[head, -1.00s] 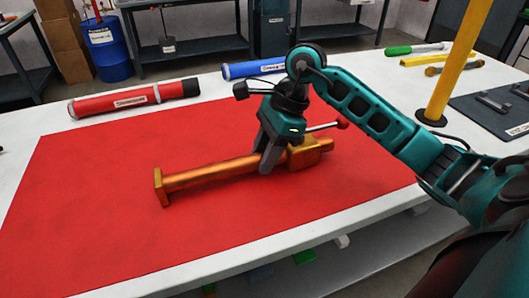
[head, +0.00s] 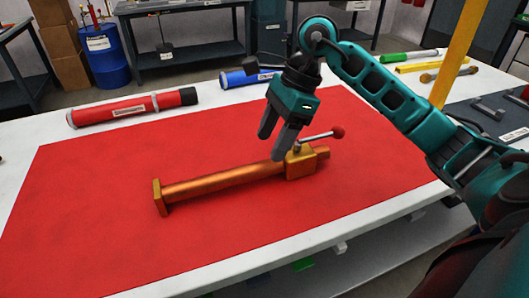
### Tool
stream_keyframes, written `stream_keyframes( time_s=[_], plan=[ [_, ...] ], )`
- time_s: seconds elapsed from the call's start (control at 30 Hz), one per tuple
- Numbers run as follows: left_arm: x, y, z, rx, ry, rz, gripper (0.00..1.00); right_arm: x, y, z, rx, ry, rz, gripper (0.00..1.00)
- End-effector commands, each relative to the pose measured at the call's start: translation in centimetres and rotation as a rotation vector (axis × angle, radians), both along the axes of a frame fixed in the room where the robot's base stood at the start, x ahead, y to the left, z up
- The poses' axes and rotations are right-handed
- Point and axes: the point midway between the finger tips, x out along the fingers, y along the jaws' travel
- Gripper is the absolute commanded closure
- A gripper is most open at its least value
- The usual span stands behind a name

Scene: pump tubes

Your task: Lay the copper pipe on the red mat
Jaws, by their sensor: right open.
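The copper pipe (head: 222,181) lies flat on the red mat (head: 120,245). It has a square flange at its left end and a brass valve block (head: 302,164) with a red-knobbed lever at its right end. My right gripper (head: 272,146) is open and empty, with its fingertips just above and behind the pipe near the valve block. The left gripper is not in the head view.
A red tube (head: 125,108) and a blue tube (head: 245,76) lie along the table's far side. A yellow post (head: 461,55) stands at the right, near hand tools and a dark mat (head: 490,118). Much of the red mat is bare.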

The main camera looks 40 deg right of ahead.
Motion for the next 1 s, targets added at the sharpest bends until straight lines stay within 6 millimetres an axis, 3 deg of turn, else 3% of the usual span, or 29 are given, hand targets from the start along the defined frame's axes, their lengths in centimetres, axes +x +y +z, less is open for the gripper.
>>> stream_keyframes(
  time_s=[0.1, 0.3, 1.0],
  plan=[
    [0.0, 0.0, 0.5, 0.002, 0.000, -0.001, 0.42, -0.2, -1.0, 2.5, -0.002, -0.003, -0.002, 0.38],
    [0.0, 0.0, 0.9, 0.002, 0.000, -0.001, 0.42, -0.4, -1.9, 4.7, 0.001, -0.001, -0.001, 0.38],
    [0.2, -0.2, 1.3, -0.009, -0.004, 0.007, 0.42, -0.5, -2.1, 5.4, 0.001, 0.001, 0.000, 0.38]
  ],
)
